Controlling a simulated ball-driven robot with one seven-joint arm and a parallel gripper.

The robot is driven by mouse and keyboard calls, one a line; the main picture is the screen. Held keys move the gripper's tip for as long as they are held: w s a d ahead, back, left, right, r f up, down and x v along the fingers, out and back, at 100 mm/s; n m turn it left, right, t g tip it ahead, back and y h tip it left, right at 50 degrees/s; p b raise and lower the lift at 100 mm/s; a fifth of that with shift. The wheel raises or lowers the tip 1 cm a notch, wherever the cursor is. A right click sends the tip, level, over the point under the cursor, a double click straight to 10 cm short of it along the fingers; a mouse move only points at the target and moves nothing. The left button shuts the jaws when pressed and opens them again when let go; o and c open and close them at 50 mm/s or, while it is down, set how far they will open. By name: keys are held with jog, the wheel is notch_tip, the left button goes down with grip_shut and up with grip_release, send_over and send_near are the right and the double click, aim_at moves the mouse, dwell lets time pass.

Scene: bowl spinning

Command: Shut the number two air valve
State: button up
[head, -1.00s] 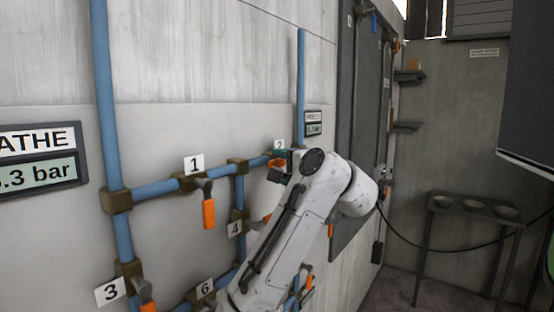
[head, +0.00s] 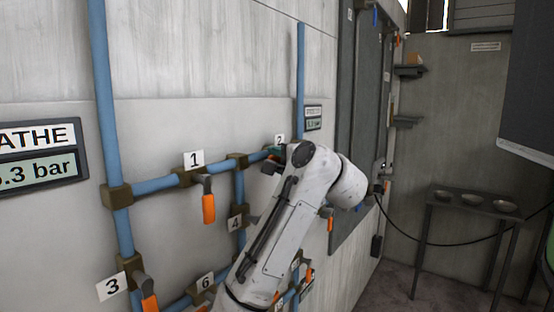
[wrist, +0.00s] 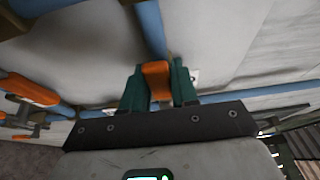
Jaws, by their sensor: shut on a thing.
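The number two tag (head: 280,139) is on the wall at the right end of the upper blue pipe, partly hidden by my arm. In the wrist view, the green fingers of my gripper (wrist: 157,80) are shut on an orange valve handle (wrist: 156,69), one finger on each side. In the head view, my gripper (head: 274,158) is at the valve below the number two tag. My arm hides most of that valve and its handle there, so I cannot tell the handle's angle against the pipe.
Valve one's orange handle (head: 208,208) hangs down to the left, below its tag (head: 193,159). A stand with bowls (head: 472,200) is at the right, apart from the pipes.

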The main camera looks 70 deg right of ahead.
jog(key=shift+f, duration=0.15)
grip_shut()
jog(key=shift+f+n+b, duration=0.45)
jog(key=shift+n+b, duration=0.15)
jog(key=shift+b, duration=0.35)
jog(key=d+f+n+t+y+b, duration=0.2)
jog(key=n+t+b, duration=0.1)
jog(key=n+b, duration=0.5)
jog(key=s+d+f+n+t+y+b, duration=0.1)
jog(key=d+f+n+t+y+b, duration=0.1)
jog(key=n+b, duration=0.7)
jog(key=shift+d+f+n+t+y, duration=0.15)
jog(key=shift+d+n+t+y, duration=0.7)
jog(key=shift+n, duration=1.35)
jog(key=shift+s+a+t, duration=0.1)
jog(key=shift+a+t, duration=0.15)
jog(key=o, duration=0.9)
grip_release()
jog(key=shift+c, duration=0.2)
